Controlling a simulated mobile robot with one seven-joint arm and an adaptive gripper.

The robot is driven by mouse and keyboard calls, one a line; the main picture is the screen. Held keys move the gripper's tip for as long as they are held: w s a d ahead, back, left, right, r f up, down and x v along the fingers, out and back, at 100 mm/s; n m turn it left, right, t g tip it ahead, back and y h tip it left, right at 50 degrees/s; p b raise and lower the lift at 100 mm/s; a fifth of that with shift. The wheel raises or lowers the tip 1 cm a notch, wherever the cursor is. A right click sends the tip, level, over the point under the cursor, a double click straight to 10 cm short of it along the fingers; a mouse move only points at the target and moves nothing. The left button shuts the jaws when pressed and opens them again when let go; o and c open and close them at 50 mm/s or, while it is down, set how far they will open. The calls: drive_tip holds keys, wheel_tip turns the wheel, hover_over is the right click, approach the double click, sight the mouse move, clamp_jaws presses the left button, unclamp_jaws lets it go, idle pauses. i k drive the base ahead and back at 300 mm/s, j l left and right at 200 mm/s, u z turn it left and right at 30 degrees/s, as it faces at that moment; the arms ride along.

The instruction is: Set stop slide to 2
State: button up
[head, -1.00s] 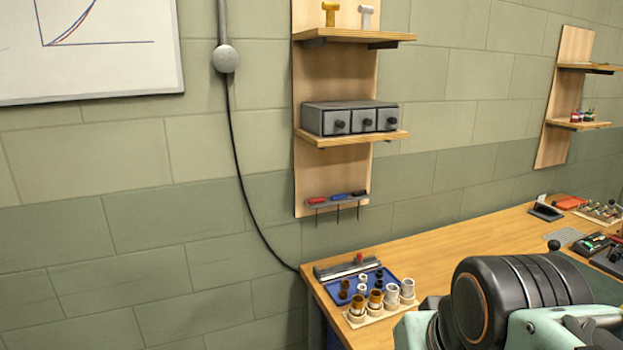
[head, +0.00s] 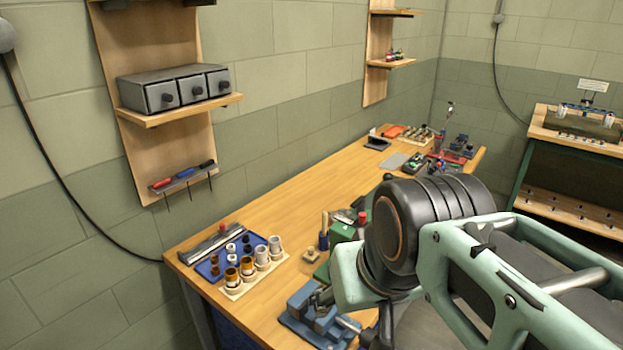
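A long grey rail (head: 208,244) with a small red knob (head: 222,227) lies at the back left corner of the wooden bench. It may be the stop slide; its markings are too small to read, so its setting cannot be told. My arm, mint green and black, crosses the lower right of the head view and hides part of the bench. My gripper's fingers are not in view.
A blue tray (head: 208,270) of small fittings and a pale rack of several cylinders (head: 234,291) sit before the rail. A blue vise (head: 305,318) is at the bench's front edge. The middle back of the bench (head: 300,205) is clear.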

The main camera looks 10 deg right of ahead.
sight(344, 215)
drive_tip(key=z, duration=0.35)
drive_tip(key=i+l+u, duration=0.2)
drive_tip(key=l, duration=0.2)
drive_tip(key=i+l+u, duration=0.25)
drive_tip(key=l, duration=0.15)
drive_tip(key=k+l+u, duration=0.15)
drive_tip(key=k+l, duration=0.25)
drive_tip(key=i+j+z, duration=0.1)
drive_tip(key=i+j, duration=0.2)
drive_tip(key=i, duration=0.15)
